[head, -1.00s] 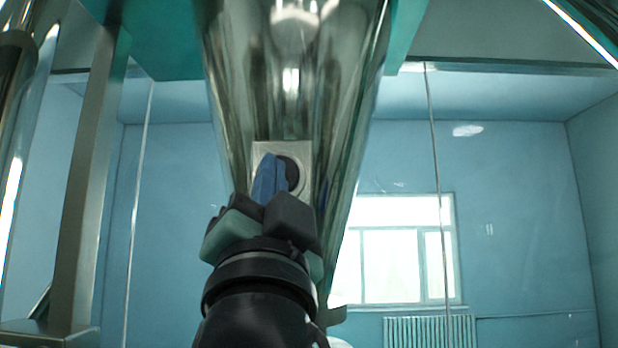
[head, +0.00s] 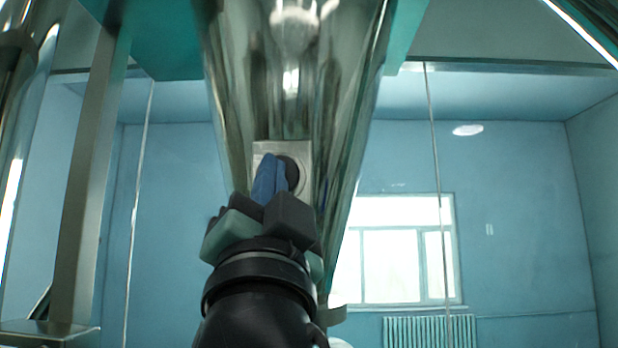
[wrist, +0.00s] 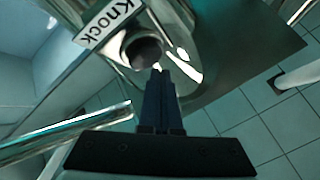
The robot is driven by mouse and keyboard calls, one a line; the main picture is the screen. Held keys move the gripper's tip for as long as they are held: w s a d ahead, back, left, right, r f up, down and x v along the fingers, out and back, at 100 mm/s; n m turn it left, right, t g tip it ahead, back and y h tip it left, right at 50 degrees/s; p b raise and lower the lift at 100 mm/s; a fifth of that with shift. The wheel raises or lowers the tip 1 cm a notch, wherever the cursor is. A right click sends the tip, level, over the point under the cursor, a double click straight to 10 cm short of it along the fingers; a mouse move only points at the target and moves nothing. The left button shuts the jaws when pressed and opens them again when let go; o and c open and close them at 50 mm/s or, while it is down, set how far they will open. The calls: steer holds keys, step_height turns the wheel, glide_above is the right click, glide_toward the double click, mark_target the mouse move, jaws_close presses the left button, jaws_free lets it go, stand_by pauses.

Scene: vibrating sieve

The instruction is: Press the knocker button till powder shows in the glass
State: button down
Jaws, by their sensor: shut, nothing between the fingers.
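The knocker button (head: 293,172) is a dark round button on a square pale metal plate (head: 296,148), on the front of a shiny tapering hopper (head: 290,90). In the wrist view the dark button (wrist: 143,52) sits in a round metal collar beside a white "Knock" label (wrist: 108,22). My gripper (head: 270,158) has its blue fingers shut with nothing between them. The fingertips overlap the left part of the button in the head view. In the wrist view the tips of my gripper (wrist: 157,70) are at the button's lower edge; contact cannot be told. I cannot make out the glass or any powder.
A metal post (head: 85,190) stands at the left, and teal frame parts (head: 165,45) are above. A window (head: 395,250) and radiator (head: 430,331) are on the blue wall behind. A metal bar (wrist: 60,137) crosses the left of the wrist view, above a tiled floor (wrist: 265,140).

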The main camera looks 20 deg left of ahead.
steer(key=shift+w, duration=0.1)
steer(key=shift+w+a, duration=0.15)
steer(key=shift+w, duration=0.15)
steer(key=shift+w+a, duration=0.2)
steer(key=shift+w, duration=0.65)
stand_by(1.2)
steer(key=shift+s, duration=0.15)
stand_by(0.3)
steer(key=shift+s+d+f, duration=0.1)
steer(key=shift+s+d, duration=0.05)
steer(key=shift+s, duration=0.3)
steer(key=shift+s+d+f, duration=0.1)
steer(key=shift+s, duration=0.35)
steer(key=shift+r, duration=0.1)
steer(key=s, duration=0.2)
steer(key=s+d+b, duration=0.1)
steer(key=s, duration=0.2)
steer(key=shift+d, duration=0.2)
